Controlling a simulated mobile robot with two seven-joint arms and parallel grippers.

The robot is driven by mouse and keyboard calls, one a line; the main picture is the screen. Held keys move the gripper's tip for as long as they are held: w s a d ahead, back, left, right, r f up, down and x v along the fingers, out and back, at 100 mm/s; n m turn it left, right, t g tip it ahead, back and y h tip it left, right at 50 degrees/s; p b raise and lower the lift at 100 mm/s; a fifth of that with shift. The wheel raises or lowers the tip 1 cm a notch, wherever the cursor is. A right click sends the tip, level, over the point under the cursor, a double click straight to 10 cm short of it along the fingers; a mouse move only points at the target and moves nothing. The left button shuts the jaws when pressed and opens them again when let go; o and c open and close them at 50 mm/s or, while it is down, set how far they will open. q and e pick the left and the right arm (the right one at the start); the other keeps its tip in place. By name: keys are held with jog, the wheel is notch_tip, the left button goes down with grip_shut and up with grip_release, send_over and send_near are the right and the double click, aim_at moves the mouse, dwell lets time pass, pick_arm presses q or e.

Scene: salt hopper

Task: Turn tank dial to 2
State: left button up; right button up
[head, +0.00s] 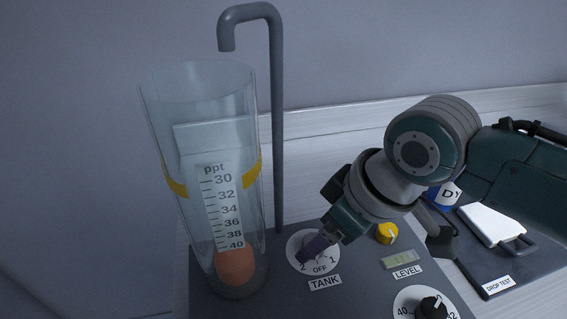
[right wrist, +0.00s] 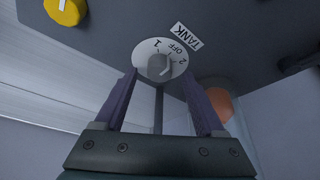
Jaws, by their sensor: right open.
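The white tank dial (head: 300,245) has the marks 2, OFF and 1 and sits on the dark panel behind its TANK label (head: 324,282). In the right wrist view, its grey knob (right wrist: 158,67) stands between my fingers. I cannot tell for certain which mark the knob points to. My right gripper (head: 318,246) is over the dial, open, with one finger on each side of the knob; clear space shows beside the knob in the right wrist view. In the head view the fingers hide most of the knob. My left gripper is not in view.
A clear cylinder (head: 150,110) with a ppt scale and an orange ball (head: 236,266) stands left of the dial. A grey bent pipe (head: 277,120) rises behind. A yellow knob (head: 386,233), LEVEL display (head: 403,259) and black knob (head: 432,308) lie to the right.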

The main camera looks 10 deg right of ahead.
jog(key=shift+x, duration=0.85)
jog(key=shift+w, duration=0.1)
jog(key=shift+c, duration=0.4)
grip_shut()
